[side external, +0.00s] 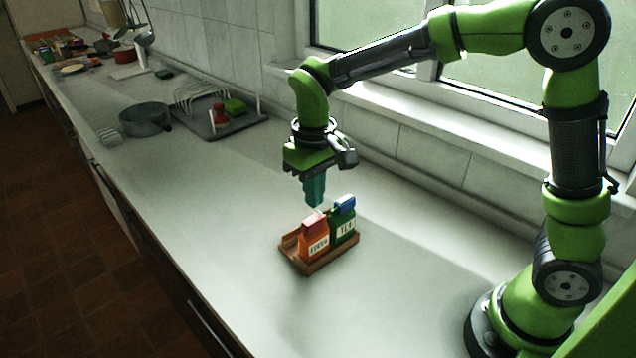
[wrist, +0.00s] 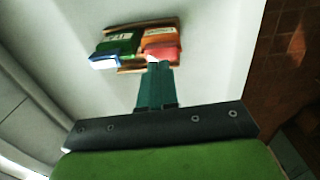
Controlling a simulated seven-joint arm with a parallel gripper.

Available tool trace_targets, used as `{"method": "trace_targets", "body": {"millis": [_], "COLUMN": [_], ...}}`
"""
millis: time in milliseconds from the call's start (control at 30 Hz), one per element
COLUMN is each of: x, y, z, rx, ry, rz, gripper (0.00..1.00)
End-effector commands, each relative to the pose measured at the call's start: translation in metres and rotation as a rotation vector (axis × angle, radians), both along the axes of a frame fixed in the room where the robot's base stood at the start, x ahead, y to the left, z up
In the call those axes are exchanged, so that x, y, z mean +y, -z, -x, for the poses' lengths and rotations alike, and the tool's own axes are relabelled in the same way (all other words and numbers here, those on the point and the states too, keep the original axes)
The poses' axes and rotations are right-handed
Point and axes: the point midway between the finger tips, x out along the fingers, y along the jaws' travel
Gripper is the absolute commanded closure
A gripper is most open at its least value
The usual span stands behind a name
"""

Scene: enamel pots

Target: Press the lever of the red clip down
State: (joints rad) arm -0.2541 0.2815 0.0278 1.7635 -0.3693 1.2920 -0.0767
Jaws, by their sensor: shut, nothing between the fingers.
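The red clip (side external: 315,221) sits on top of an orange bag (side external: 313,243) with a pale label. It also shows in the wrist view (wrist: 163,55), just past my fingertips. A small pale piece shows beside the red clip near the fingertips; I cannot tell if it is the lever. My gripper (side external: 315,204) points down above the red clip, with its teal fingers shut and empty. In the wrist view the fingertips (wrist: 158,65) overlap the near edge of the clip's area; I cannot tell whether they touch it.
A green bag (side external: 343,228) with a blue clip (side external: 344,203) stands right beside the orange bag. Both stand in a wooden tray (side external: 289,244) on the pale counter. A grey pot (side external: 145,120) and a drying rack (side external: 205,117) are farther back. The counter around the tray is clear.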

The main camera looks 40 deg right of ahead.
Motion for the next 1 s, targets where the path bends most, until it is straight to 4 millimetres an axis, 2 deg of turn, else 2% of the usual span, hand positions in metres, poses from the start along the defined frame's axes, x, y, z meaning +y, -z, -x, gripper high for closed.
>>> {"method": "trace_targets", "body": {"millis": [1000], "x": [0.000], "y": [0.017], "z": [0.000], "rx": [0.000], "ry": [0.001], "rz": [0.000], "gripper": [1.00]}}
